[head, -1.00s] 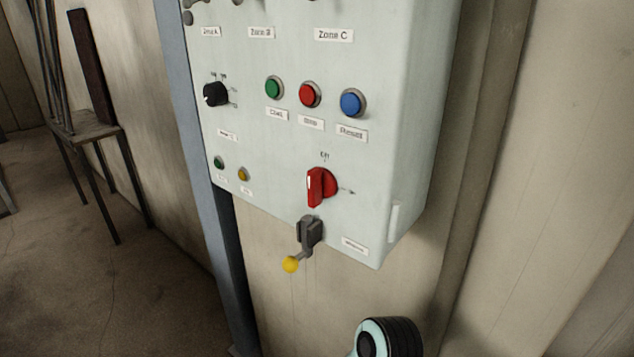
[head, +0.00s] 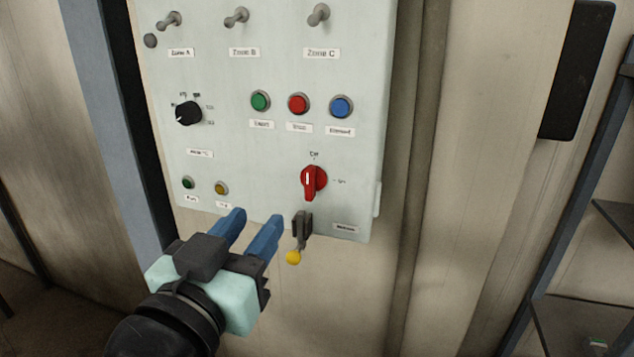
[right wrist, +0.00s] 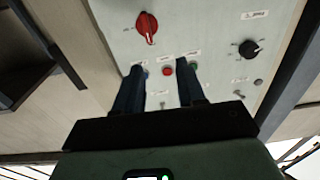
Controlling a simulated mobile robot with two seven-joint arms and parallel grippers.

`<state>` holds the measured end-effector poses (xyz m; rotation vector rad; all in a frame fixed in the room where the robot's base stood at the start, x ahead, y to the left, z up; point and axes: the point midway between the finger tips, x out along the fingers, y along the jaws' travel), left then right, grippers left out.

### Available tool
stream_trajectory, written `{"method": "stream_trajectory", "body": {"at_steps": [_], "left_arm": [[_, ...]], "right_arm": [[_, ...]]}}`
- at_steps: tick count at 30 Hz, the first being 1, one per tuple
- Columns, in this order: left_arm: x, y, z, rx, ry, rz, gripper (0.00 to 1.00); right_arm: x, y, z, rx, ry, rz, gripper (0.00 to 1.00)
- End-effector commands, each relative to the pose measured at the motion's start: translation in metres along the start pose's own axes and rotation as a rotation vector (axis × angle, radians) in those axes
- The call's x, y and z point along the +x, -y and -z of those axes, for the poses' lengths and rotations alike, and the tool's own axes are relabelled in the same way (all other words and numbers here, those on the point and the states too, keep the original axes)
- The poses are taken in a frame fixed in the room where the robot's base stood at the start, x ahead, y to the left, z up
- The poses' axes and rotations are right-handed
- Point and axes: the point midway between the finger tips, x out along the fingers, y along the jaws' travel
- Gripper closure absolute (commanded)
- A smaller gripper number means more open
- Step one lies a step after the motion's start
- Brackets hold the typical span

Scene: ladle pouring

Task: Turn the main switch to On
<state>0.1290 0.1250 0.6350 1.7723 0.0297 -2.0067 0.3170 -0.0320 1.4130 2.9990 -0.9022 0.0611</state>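The main switch (head: 313,182) is a red rotary knob low on the pale panel (head: 250,165). Its white mark stands upright, toward the label above that appears to read Off; another small label is at its right. In the right wrist view the red switch (right wrist: 147,27) shows at the top, beyond the fingers. My right gripper (head: 255,217) is open and empty, its blue fingers apart, below and left of the switch and clear of it. In the right wrist view the gripper (right wrist: 160,70) points at the panel. My left gripper is not in view.
A grey latch with a yellow ball end (head: 293,257) hangs below the switch. Green, red and blue buttons (head: 298,103) sit above it. A black selector knob (head: 188,113) is at the left, with toggle levers (head: 236,17) on top. A dark shelf (head: 585,325) stands at the right.

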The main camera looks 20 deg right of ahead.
Motion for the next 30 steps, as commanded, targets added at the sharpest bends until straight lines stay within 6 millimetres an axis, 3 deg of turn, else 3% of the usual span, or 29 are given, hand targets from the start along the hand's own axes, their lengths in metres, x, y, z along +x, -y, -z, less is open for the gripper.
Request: {"method": "stream_trajectory", "body": {"at_steps": [4,8,21,30], "left_arm": [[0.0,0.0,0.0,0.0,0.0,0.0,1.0],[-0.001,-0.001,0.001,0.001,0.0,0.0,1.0],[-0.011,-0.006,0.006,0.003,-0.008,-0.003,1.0],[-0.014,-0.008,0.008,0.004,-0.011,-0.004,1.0]], "right_arm": [[-0.008,-0.015,0.01,-0.002,0.039,-0.01,0.61],[0.003,-0.016,0.01,-0.004,0.041,-0.014,0.61],[0.091,-0.017,0.007,-0.002,0.038,-0.014,0.61],[0.122,-0.016,0.005,-0.003,0.038,-0.011,0.61]]}}
